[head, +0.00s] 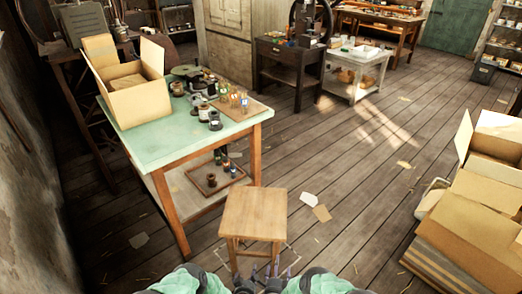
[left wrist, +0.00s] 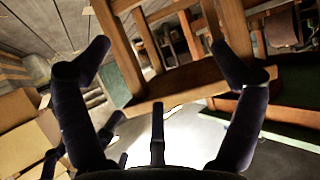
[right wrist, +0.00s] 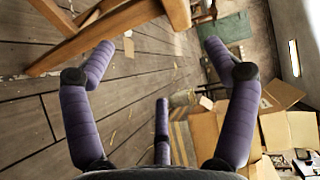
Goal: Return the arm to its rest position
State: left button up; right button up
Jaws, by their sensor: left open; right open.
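Both my arms are folded low at the bottom edge of the head view, close in front of my body. My left gripper (head: 243,286) and my right gripper (head: 276,284) sit side by side just in front of the wooden stool (head: 253,212). In the left wrist view the left fingers (left wrist: 161,50) are spread and hold nothing, with the stool (left wrist: 175,88) beyond them. In the right wrist view the right fingers (right wrist: 158,50) are also spread and empty, with a stool leg (right wrist: 100,36) beyond. The press with a handwheel (head: 311,24) stands far back on a dark cabinet (head: 290,60).
A green-topped table (head: 165,150) at left carries an open cardboard box (head: 140,103), jars and small parts. Cardboard boxes (head: 478,215) are stacked at right. A white-topped bench (head: 357,66) stands beside the cabinet. The plank floor (head: 350,165) between is mostly clear, with scattered paper.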

pick_arm(q)
jog(key=s+a+r+n+g+h+p, duration=0.1)
jog(key=s+a+r+g+p, duration=0.1)
jog(key=s+r+g, duration=0.4)
jog(key=s+a+r+n+g+h+p, duration=0.1)
jog(key=s+r+g, duration=0.4)
jog(key=s+r, duration=0.9)
jog(key=s+a+n+p, duration=0.1)
jog(key=s+p, duration=0.1)
jog(key=s, duration=0.5)
jog(key=shift+a+g+h+p, duration=0.2)
jog(key=shift+g+h+p, duration=0.1)
jog(key=shift+g+h, duration=0.1)
pick_arm(e)
jog(key=s+d+r+n+g+y, duration=0.1)
jog(key=s+r+n+g, duration=0.3)
jog(key=s, duration=0.5)
jog(key=s+r+n+g+y, duration=0.3)
jog(key=s+r+n+g, duration=0.2)
jog(key=s, duration=0.4)
jog(key=s+d+r+n+g+y, duration=0.1)
jog(key=s+r+n+g, duration=0.3)
jog(key=s, duration=0.6)
jog(key=n+g+y, duration=0.1)
jog(key=n+g, duration=0.1)
jog(key=n, duration=0.1)
jog(key=shift+d+r+g+y, duration=0.25)
jog(key=shift+d+g+y, duration=0.05)
jog(key=shift+g+y, duration=0.1)
